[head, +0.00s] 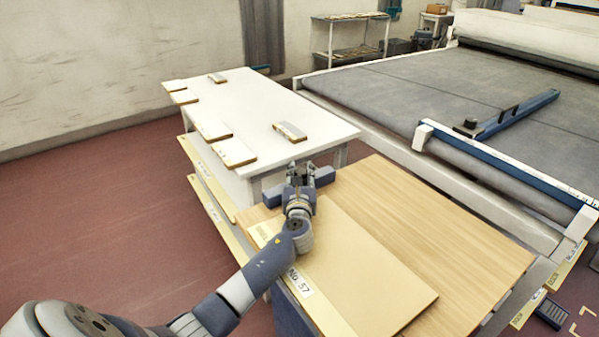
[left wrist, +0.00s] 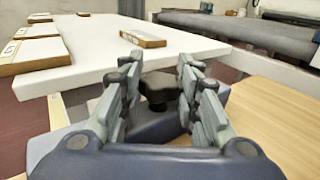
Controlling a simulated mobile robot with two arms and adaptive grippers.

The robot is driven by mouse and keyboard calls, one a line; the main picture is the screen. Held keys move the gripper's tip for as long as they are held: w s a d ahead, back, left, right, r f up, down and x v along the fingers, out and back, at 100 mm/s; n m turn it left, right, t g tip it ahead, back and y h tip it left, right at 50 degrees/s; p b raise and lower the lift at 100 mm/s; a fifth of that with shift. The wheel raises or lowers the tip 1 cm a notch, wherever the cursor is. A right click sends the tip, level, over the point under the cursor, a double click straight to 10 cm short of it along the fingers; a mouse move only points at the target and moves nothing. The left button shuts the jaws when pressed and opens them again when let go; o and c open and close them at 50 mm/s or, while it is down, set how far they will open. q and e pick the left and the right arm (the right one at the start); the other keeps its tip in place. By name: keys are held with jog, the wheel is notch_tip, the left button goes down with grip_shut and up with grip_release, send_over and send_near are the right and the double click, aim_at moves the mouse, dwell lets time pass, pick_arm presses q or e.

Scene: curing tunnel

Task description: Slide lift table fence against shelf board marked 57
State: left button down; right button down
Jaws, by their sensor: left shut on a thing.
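The shelf board marked 57 (head: 365,260) lies flat on the wood-grain lift table (head: 400,200), its "No. 57" label on the near left edge. The blue fence (head: 325,176) stands across the far left end of the lift table, beyond the board. A narrow strip of table top shows between fence and board at the left; my arm hides part of this gap. My left gripper (head: 300,172) is shut at the fence. In the left wrist view its fingers close on a dark knob (left wrist: 158,92) of the fence. My right gripper is not in view.
A white table (head: 240,95) with several small boards stands just beyond the fence. A large grey conveyor bed (head: 400,90) with a blue bar (head: 515,115) runs along the right. Other marked boards sit on lower shelves at the left. Red floor is free on the left.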

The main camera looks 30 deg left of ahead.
pick_arm(q)
jog(key=d, duration=0.1)
jog(key=s+d, duration=0.1)
jog(key=d+p, duration=0.1)
jog(key=d, duration=0.1)
jog(key=shift+s+d, duration=0.1)
jog(key=shift+s, duration=0.25)
jog(key=c, duration=1.2)
grip_release()
jog(key=shift+c, duration=0.2)
jog(key=shift+o, duration=0.4)
jog(key=v, duration=1.2)
